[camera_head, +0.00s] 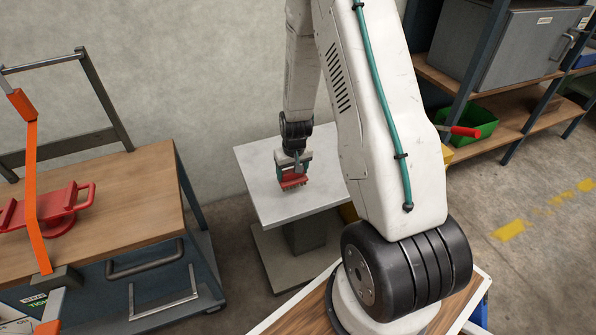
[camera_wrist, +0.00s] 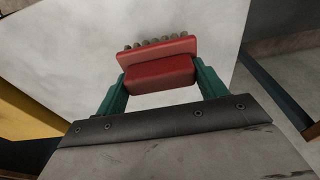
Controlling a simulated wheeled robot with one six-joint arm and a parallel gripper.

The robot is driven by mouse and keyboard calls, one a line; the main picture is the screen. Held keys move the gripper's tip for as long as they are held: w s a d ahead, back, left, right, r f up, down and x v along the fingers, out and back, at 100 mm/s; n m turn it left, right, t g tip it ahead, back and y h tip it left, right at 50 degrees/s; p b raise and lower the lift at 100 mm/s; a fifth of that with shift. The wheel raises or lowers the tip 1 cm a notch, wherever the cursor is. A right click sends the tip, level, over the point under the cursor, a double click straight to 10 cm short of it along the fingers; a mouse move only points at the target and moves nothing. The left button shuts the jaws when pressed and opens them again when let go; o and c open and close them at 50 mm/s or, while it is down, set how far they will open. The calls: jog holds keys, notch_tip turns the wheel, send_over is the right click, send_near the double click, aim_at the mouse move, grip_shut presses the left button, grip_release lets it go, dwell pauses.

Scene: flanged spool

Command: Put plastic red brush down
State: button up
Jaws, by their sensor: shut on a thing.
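The red plastic brush (camera_head: 293,182) is held in my gripper (camera_head: 293,170) over the grey-white table (camera_head: 262,158), near the table's middle. In the wrist view the red brush (camera_wrist: 158,70) sits between the two green fingers of my gripper (camera_wrist: 160,82), which are shut on its block. Its pale bristles point away from the wrist, toward the table top. The table top (camera_wrist: 70,45) fills much of the background there. I cannot tell whether the bristles touch the table or hang a little above it.
A wooden-topped workbench (camera_head: 130,190) stands at the left, with a red handled tool (camera_head: 55,210) and an orange strap (camera_head: 32,190) on it. Shelving with a grey cabinet (camera_head: 515,45) and a green bin (camera_head: 472,122) is at the right. The table top around the brush looks clear.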

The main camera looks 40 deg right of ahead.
aim_at(293, 175)
jog(key=shift+w+d, duration=0.15)
jog(key=f, duration=0.3)
jog(key=shift+w+d, duration=0.2)
jog(key=shift+w, duration=0.15)
jog(key=shift+d+f, duration=0.15)
jog(key=shift+f, duration=0.15)
jog(key=shift+f, duration=0.15)
jog(key=o, duration=0.9)
jog(key=shift+o, duration=0.2)
